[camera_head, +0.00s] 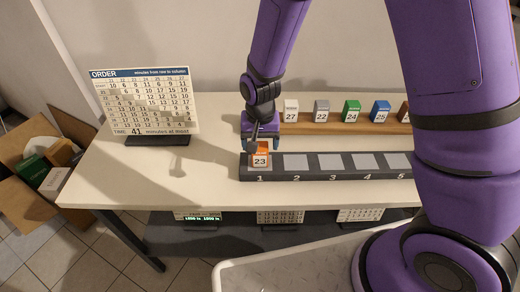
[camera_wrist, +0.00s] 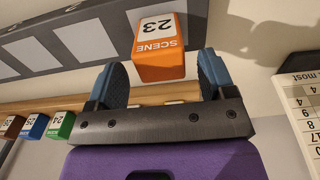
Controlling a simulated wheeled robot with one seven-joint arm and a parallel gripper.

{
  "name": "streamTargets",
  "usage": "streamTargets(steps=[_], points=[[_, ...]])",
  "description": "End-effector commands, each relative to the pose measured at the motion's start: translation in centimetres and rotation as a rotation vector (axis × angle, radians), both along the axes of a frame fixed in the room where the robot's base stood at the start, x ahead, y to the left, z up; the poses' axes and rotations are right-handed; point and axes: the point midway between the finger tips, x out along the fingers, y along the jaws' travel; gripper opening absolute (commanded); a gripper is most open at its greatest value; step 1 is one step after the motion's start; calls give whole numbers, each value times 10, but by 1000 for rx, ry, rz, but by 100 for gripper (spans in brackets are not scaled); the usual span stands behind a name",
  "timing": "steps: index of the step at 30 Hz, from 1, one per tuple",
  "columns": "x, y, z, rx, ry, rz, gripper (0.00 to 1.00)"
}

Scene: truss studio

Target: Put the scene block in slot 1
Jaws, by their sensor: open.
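The orange scene block (camera_head: 260,158), marked 23, stands upright at slot 1 of the dark slot rail (camera_head: 330,177). It also shows in the wrist view (camera_wrist: 161,55), with its SCENE label facing my gripper. My gripper (camera_head: 262,143) is just above and behind the block. In the wrist view my gripper's blue fingers (camera_wrist: 163,70) are spread, one on each side of the block, with gaps between. Slots 2 to 5 show bare grey pads.
A wooden rack (camera_head: 305,128) behind the rail holds several blocks, including white 27 (camera_head: 291,112), grey 22 (camera_head: 321,112), green 24 (camera_head: 352,112) and blue 25 (camera_head: 381,112). An order board (camera_head: 145,100) stands at left. The table's left front (camera_head: 150,185) is clear.

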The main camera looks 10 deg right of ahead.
Motion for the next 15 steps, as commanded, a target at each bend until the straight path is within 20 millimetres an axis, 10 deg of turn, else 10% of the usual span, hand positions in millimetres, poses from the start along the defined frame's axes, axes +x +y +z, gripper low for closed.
streamTargets(steps=[15], points=[[0,0,77,1,-1,-1,76]])
